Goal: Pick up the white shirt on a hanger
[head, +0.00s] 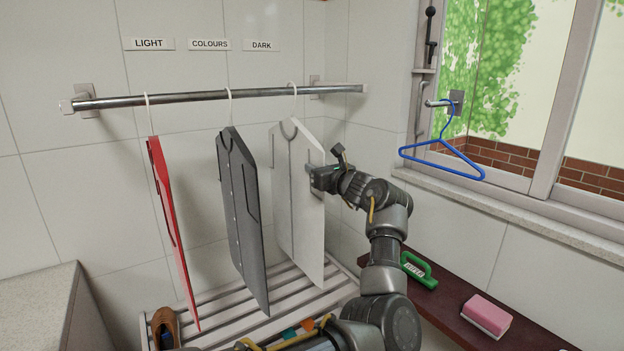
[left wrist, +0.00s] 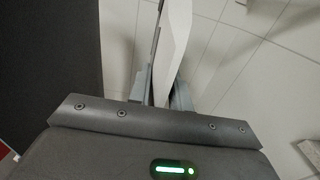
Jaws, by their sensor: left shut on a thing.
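The white shirt (head: 297,215) hangs from a white hanger (head: 294,102) whose hook is at the metal rail, right of the other two garments. My left gripper (head: 314,178) is shut on the shirt's right edge, at about mid-height. In the left wrist view the white shirt (left wrist: 173,48) shows as a thin upright panel between the two fingers of the gripper (left wrist: 160,92). The fingertips are partly hidden by the shirt. My right gripper is not in view.
A grey shirt (head: 240,215) and a red shirt (head: 171,225) hang to the left on the rail (head: 190,97). A slatted rack (head: 215,313) stands below. A blue hanger (head: 440,160) hangs by the window. A green brush (head: 418,270) and pink sponge (head: 487,314) lie on a dark red shelf.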

